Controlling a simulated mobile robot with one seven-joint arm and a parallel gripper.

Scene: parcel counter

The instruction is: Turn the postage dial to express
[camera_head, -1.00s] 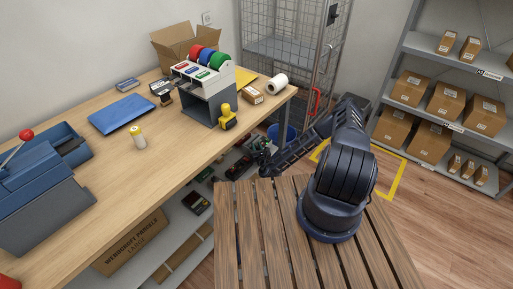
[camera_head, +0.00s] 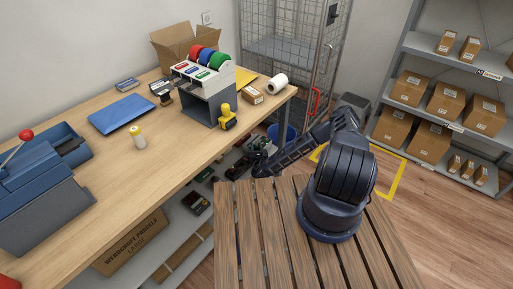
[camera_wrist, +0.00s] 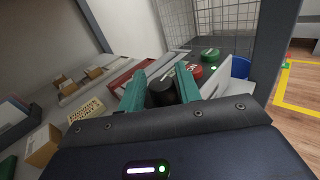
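My gripper (camera_wrist: 160,82) shows in the wrist view with two teal fingers spread apart. A black round knob (camera_wrist: 160,92) stands between and just beyond the fingers; whether they touch it I cannot tell. It may be the postage dial, but no express marking can be read. A red round button (camera_wrist: 195,72) and a green round button (camera_wrist: 210,54) lie just to its right and beyond. In the head view, my gripper (camera_head: 248,164) is low beside the counter's right edge, near the shelf below, and the knob cannot be made out there.
A blue bin (camera_head: 283,131) and wire cage (camera_head: 290,60) stand behind my arm. A small cardboard box (camera_wrist: 42,146) lies left in the wrist view.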

